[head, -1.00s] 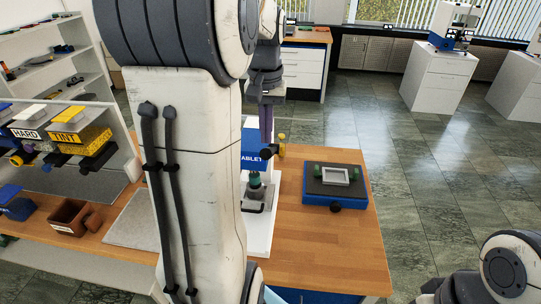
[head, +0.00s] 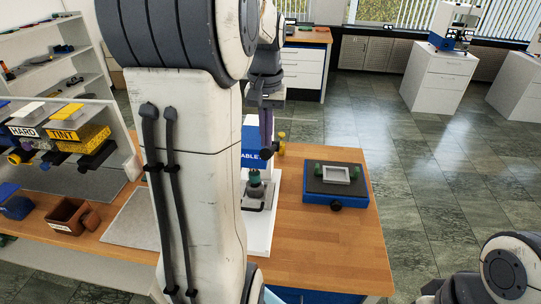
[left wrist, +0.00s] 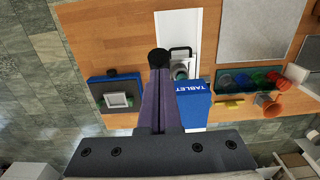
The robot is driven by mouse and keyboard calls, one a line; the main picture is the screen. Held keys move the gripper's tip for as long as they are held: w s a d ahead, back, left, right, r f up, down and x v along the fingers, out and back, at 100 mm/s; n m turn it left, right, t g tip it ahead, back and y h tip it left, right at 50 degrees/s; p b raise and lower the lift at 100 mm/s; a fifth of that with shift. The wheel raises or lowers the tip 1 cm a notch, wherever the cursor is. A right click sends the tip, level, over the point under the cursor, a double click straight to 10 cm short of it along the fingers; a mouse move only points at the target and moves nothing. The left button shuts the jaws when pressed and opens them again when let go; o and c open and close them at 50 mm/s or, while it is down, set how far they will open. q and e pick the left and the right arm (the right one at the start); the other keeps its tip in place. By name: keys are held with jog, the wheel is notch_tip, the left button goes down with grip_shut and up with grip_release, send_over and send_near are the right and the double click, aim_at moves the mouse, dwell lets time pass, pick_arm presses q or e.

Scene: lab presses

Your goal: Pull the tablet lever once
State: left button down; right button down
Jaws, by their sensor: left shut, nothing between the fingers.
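The tablet press has a blue head (head: 252,159) lettered TABLET and a white base (head: 262,235); my left arm partly hides it in the head view. The blue head also shows in the left wrist view (left wrist: 192,103). The lever's round black knob (head: 266,154) is in front of the lettering, and it also shows in the left wrist view (left wrist: 159,57). My left gripper (head: 266,146) is shut and empty, its purple fingers pointing down right above the knob. Whether they touch it I cannot tell. My right gripper is out of view.
A blue and black device with a white frame (head: 337,186) stands right of the press. A brown bin (head: 70,215) and a grey mat (head: 130,220) are at the left, with shelves behind. The wooden table's front right is clear.

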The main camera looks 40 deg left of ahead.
pick_arm(q)
jog(key=shift+f+b, duration=5)
jog(key=shift+f, duration=2.45)
notch_tip(320, 180, up, 22)
jog(key=p, duration=2)
jog(key=shift+r, duration=0.1)
